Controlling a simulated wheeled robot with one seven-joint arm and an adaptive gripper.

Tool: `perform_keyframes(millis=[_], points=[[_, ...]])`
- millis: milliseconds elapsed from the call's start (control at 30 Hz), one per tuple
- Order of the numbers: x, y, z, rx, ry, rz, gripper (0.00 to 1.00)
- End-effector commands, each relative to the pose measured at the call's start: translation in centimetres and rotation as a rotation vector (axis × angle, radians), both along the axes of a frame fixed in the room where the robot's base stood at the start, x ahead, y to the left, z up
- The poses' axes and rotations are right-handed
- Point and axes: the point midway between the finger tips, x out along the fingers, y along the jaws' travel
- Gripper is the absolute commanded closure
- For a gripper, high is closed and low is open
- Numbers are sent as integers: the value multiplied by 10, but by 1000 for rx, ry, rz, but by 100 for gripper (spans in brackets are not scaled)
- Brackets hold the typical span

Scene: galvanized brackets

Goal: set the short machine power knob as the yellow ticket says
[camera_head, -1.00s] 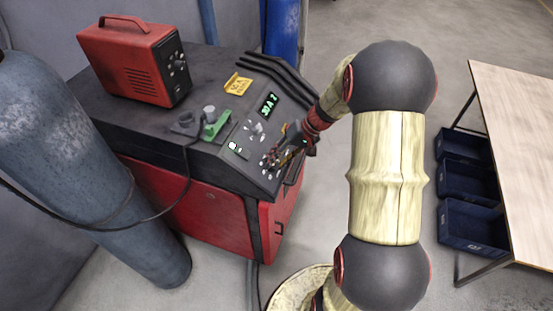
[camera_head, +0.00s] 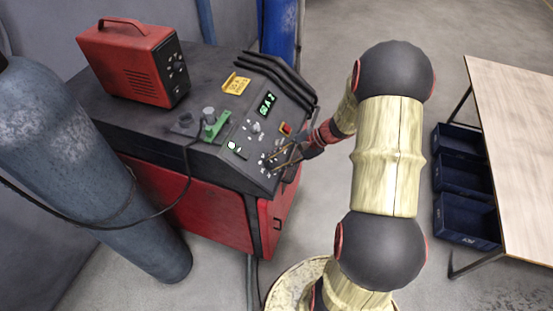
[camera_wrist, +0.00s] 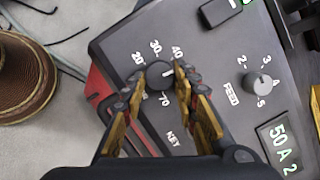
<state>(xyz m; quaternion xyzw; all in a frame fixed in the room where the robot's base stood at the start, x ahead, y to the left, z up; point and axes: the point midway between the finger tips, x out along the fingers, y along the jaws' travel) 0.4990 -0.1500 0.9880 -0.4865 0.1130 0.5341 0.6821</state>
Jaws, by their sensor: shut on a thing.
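The red machine's sloped black console (camera_head: 222,158) carries the power knob (camera_wrist: 158,75), a dark round knob on a dial where 20, 30, 40 and 70 can be read. A white mark on it points up and right, near or just past 40; the labels beyond are hidden by a finger. My gripper (camera_wrist: 160,83) is shut on this knob, one finger on each side; in the head view my gripper (camera_head: 275,160) is at the console's lower front. A lit display (camera_wrist: 283,147) reads 50 A 2. The yellow ticket (camera_head: 237,84) lies on the machine's top; its small print is unclear.
A grey FEED knob (camera_wrist: 262,84) sits beside the power knob. A red button (camera_head: 286,128) is near my gripper. A red box (camera_head: 135,65) stands on top. A gas cylinder (camera_head: 75,150) is left; a table (camera_head: 515,120) and blue bins (camera_head: 465,216) are right.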

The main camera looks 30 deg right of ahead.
Motion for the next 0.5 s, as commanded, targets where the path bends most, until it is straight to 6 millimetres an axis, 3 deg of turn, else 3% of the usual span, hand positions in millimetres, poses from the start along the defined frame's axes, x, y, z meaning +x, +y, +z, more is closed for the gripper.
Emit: perform_keyframes(millis=[500], points=[[-1, -1, 0, 125, 97, -205, 96]])
